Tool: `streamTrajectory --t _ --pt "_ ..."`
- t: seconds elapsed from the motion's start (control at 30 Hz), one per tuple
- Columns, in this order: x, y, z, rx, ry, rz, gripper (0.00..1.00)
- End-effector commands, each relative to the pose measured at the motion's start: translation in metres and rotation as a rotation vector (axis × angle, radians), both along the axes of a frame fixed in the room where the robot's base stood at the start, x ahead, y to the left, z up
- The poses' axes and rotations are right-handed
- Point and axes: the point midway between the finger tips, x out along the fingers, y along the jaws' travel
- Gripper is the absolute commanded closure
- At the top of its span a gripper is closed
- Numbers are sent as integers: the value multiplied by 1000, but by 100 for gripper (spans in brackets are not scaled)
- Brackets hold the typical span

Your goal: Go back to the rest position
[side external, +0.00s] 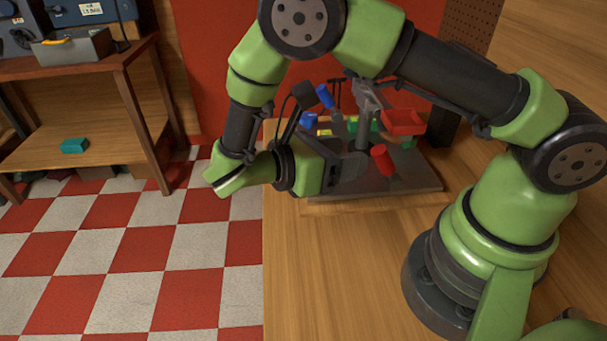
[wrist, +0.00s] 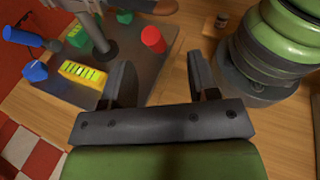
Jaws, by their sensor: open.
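My gripper (wrist: 160,82) shows in the wrist view with its two dark fingers spread apart and nothing between them. In the side view my gripper (side external: 352,172) is partly hidden by my own wrist and points right, over the near side of a dark base plate (side external: 420,182). In the wrist view the plate (wrist: 135,75) lies beyond the left finger.
A grey post (wrist: 98,35), a yellow block (wrist: 83,74), a blue piece (wrist: 37,71) and green blocks (wrist: 78,36) are on the plate. A red tray (side external: 403,122) sits above it. Bare wooden table (side external: 330,270) lies in front. A side bench (side external: 70,68) stands at left.

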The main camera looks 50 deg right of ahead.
Motion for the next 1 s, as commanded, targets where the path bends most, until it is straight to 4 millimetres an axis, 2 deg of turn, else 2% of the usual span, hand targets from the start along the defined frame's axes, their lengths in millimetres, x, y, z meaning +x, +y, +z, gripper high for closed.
streamTrajectory --t 0.03,0.1,0.4,1.0 --pt "0 -2 14 57 -72 -51 45" --pt "-4 -5 29 133 -168 -121 45" --pt "-27 -8 85 440 -629 -453 45" --pt "-74 8 164 988 -1619 -1221 45"
